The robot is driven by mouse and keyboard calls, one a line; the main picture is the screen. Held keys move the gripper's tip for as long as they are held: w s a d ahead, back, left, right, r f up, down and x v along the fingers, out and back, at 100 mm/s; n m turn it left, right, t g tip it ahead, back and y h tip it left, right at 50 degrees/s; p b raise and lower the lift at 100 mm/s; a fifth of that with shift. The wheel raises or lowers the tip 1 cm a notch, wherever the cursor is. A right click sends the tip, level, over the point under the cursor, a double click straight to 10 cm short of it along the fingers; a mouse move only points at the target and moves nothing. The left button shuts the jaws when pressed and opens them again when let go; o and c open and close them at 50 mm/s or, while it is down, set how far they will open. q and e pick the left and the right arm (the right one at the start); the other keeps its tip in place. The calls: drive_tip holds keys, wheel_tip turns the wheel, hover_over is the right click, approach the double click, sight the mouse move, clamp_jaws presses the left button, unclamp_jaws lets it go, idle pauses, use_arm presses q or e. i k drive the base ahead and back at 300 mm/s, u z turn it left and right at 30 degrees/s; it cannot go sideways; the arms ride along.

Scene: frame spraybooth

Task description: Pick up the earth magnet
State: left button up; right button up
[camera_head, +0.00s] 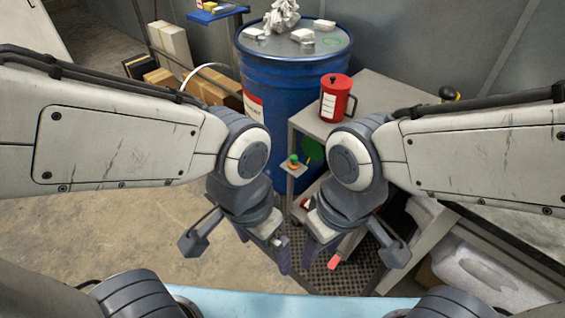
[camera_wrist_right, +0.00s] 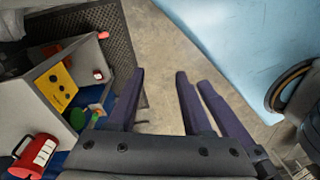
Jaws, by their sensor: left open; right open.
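I cannot tell for sure which thing is the earth magnet. A small green-and-orange piece (camera_head: 293,162) sits on a little grey bracket at the left side of the grey cabinet. A red-ended piece (camera_head: 333,263) shows low by the floor grating; a small red piece also shows in the right wrist view (camera_wrist_right: 97,74). My left gripper (camera_head: 263,250) is open, pointing down in front of the blue drum. My right gripper (camera_head: 322,255) is open beside it, over the grating. Between its fingers in the right wrist view (camera_wrist_right: 160,74) is only bare floor.
The blue drum (camera_head: 290,85) carries crumpled white cloth and small blocks. A red canister (camera_head: 336,98) stands on the grey cabinet (camera_head: 385,93), whose yellow panel (camera_wrist_right: 56,88) shows in the wrist view. A pale blue surface (camera_head: 290,302) lies close in front. Concrete floor is clear at left.

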sight(293, 165)
drive_tip(key=u, duration=0.3)
drive_tip(key=i, duration=1)
drive_tip(key=u, duration=0.1)
